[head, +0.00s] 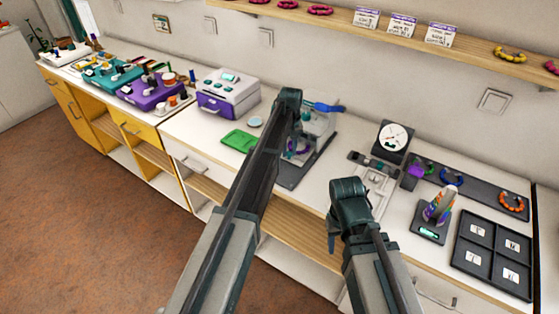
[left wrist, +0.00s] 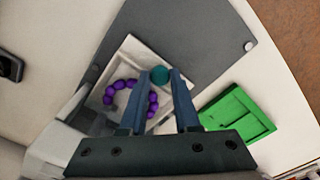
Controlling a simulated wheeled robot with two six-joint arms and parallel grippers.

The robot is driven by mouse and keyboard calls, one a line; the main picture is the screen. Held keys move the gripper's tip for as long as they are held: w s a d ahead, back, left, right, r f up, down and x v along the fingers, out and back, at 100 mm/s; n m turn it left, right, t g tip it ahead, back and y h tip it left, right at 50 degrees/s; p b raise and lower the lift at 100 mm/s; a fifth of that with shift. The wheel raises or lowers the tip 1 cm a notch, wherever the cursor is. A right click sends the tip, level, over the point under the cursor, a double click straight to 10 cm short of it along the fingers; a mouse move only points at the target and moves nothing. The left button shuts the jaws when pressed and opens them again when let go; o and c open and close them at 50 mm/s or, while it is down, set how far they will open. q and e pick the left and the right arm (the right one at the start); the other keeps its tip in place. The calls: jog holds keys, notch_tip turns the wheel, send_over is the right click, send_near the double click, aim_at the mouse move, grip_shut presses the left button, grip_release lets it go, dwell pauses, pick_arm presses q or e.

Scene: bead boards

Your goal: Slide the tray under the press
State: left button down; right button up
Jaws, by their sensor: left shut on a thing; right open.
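In the left wrist view a white square tray (left wrist: 130,48) with a ring of purple beads (left wrist: 119,85) lies on a dark grey base plate (left wrist: 195,35). My left gripper (left wrist: 160,78) is shut on a teal round knob at the tray's edge. In the head view my left gripper (head: 291,128) is at the press (head: 319,124), which has a blue handle (head: 326,107). The arm hides most of the tray there; purple beads (head: 299,148) show beside it. I cannot tell how far the tray is under the press. My right gripper (head: 334,236) is open and empty, at the counter's front edge.
A green tray (head: 239,140) lies left of the press, and a purple and white box (head: 228,92) stands behind it. A dial (head: 392,138), a dark bracelet strip (head: 455,183) and a sectioned black tray (head: 464,270) are to the right.

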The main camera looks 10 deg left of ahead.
pick_arm(q)
jog(key=shift+w+d, duration=0.15)
jog(key=shift+w, duration=0.35)
jog(key=c, duration=0.6)
grip_release()
jog(key=shift+c, duration=0.2)
jog(key=shift+s+r, duration=0.1)
jog(key=shift+r+p, duration=0.25)
jog(key=shift+p, duration=0.1)
notch_tip(320, 180, up, 13)
jog(key=p, duration=1.3)
